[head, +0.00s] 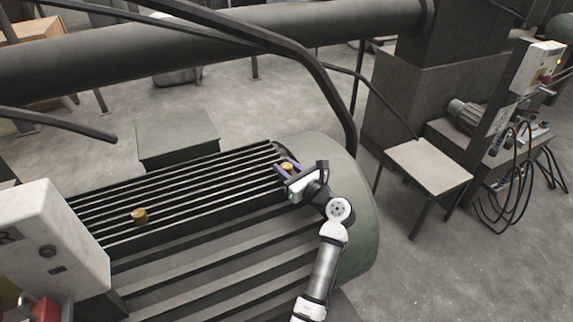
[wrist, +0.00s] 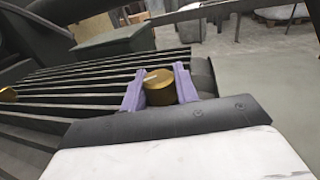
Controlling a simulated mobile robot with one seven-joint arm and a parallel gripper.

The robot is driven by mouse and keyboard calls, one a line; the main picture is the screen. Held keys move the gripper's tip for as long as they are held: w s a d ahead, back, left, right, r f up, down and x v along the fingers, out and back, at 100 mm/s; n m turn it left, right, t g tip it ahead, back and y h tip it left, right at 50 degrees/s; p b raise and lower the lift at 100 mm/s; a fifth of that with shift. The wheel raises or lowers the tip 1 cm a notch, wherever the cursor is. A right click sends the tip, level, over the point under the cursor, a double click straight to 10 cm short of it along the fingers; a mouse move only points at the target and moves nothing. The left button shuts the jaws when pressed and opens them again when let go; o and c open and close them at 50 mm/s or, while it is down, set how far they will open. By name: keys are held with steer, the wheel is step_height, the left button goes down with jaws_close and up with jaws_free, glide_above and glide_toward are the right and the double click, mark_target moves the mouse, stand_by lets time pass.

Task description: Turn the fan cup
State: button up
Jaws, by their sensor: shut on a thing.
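A small brass-coloured round cup (head: 287,166) sits at the right end of the ribbed top of a dark green motor housing (head: 345,170). It also shows in the wrist view (wrist: 159,85), with a pale line on its top. My gripper (head: 286,169) has purple fingers, one on each side of this cup. In the wrist view my gripper (wrist: 160,88) is shut on it. The cup's lower part is partly hidden by the fingers and wrist. A second brass cup (head: 139,216) stands on the ribs further left, apart from the gripper; its edge shows in the wrist view (wrist: 8,95).
A pale control box (head: 50,245) with a red part stands at the left. Dark curved pipes (head: 310,65) pass above and behind the housing. A small table (head: 428,165) and a post with a switch box (head: 538,65) and hanging cables stand at the right, with open floor around.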

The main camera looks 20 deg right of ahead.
steer(key=m+h+p, duration=0.1)
steer(key=p, duration=0.1)
steer(key=m+t+h+p, duration=0.1)
steer(key=h+p, duration=0.1)
steer(key=shift+a+r, duration=0.15)
steer(key=shift+r, duration=0.2)
steer(key=shift+f+m+h+p, duration=0.1)
steer(key=shift+m+h+p, duration=0.4)
steer(key=shift+h, duration=0.3)
steer(key=shift+f+m+t+h+p, duration=0.15)
steer(key=shift+m+h, duration=0.35)
steer(key=shift+h, duration=0.3)
steer(key=shift+f+m+t+h+p, duration=0.15)
steer(key=shift+m+h, duration=0.35)
steer(key=shift+h, duration=0.3)
steer(key=shift+m+h, duration=0.4)
steer(key=shift+h, duration=0.2)
steer(key=shift+m+h, duration=0.6)
steer(key=shift+h, duration=0.3)
steer(key=o, duration=1)
steer(key=shift+c, duration=0.2)
steer(key=shift+s, duration=0.15)
